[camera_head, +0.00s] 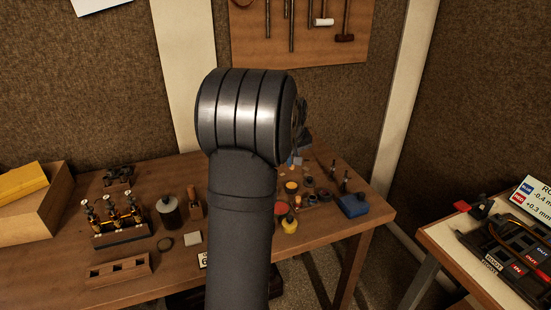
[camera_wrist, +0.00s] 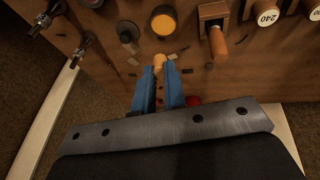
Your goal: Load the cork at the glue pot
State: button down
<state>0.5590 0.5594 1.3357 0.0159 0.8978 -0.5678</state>
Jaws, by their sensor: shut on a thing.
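My gripper (camera_wrist: 160,76) shows in the wrist view with two blue fingers, shut on a small tan-orange round piece that looks like the cork (camera_wrist: 160,59). The cork sits at the fingertips, its lower part hidden between them. A dark round pot with an amber top (camera_wrist: 164,20), which looks like the glue pot, stands just beyond the cork; from this angle I cannot tell the height gap. A small amber-topped pot (camera_head: 291,187) stands on the bench right of my arm there.
In the wrist view, a dark round container (camera_wrist: 128,32) and a wooden block with an orange handle (camera_wrist: 218,40) flank the pot, with small scraps around. In the head view, a blue box (camera_head: 353,206) sits near the bench's right edge and a valve rack (camera_head: 118,222) at left.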

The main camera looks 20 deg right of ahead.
jog(key=shift+f, duration=2.95)
jog(key=shift+f, duration=0.55)
jog(key=shift+r, duration=0.1)
jog(key=shift+r, duration=3.4)
